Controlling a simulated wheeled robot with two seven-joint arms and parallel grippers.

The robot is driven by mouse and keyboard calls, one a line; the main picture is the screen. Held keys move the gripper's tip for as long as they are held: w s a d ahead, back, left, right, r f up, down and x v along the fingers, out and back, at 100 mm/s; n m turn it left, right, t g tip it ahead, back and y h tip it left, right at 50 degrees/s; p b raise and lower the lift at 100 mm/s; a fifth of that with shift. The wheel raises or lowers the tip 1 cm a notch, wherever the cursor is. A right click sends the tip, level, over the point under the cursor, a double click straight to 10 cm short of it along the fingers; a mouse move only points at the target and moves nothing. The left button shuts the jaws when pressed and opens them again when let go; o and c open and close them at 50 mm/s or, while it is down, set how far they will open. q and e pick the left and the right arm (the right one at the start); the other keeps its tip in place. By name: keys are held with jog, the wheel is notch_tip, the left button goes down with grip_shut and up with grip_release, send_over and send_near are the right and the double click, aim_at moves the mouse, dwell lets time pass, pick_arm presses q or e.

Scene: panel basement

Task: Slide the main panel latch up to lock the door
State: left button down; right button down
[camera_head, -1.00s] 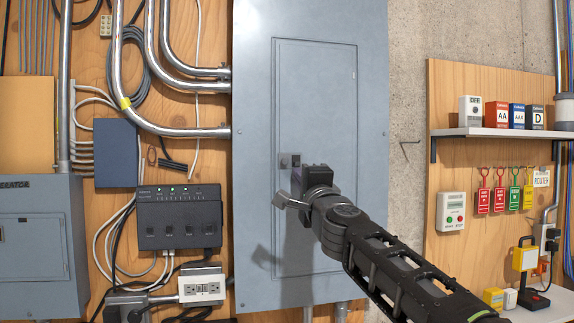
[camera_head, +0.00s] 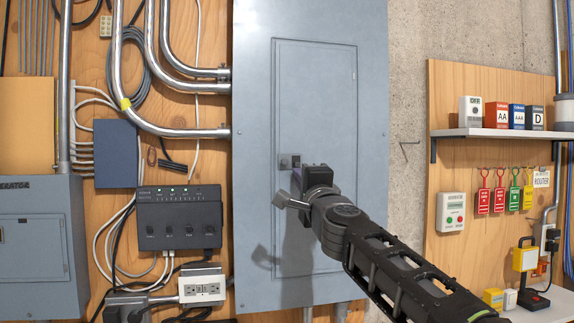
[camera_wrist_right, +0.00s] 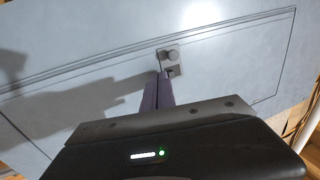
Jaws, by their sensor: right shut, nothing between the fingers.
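The grey main panel (camera_head: 255,220) stands upright in the middle of the head view, with its door (camera_head: 315,100) flush in the frame. The small latch (camera_head: 290,161) sits at the door's left edge; it also shows in the right wrist view (camera_wrist_right: 171,57), as a plate with a round knob and a dark slot. My right gripper (camera_head: 297,180) is just below and right of the latch. In the wrist view its closed fingers (camera_wrist_right: 160,90) point at the latch's lower part. Whether they touch it I cannot tell. My left gripper is out of view.
Metal conduits (camera_head: 180,132) run into the panel's left side. A black switch box (camera_head: 180,218) and a white outlet (camera_head: 202,287) are left of the panel. A shelf (camera_head: 500,133) with battery boxes and hanging tags is on the right. The panel front around the latch is clear.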

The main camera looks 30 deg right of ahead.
jog(key=shift+r+p, duration=0.65)
jog(key=shift+r, duration=0.05)
jog(key=shift+f, duration=0.3)
dwell(0.3)
jog(key=shift+s, duration=0.1)
jog(key=r+v, duration=0.1)
jog(key=v, duration=0.5)
jog(key=shift+s+a+r, duration=0.25)
jog(key=shift+s, duration=0.25)
dwell(0.7)
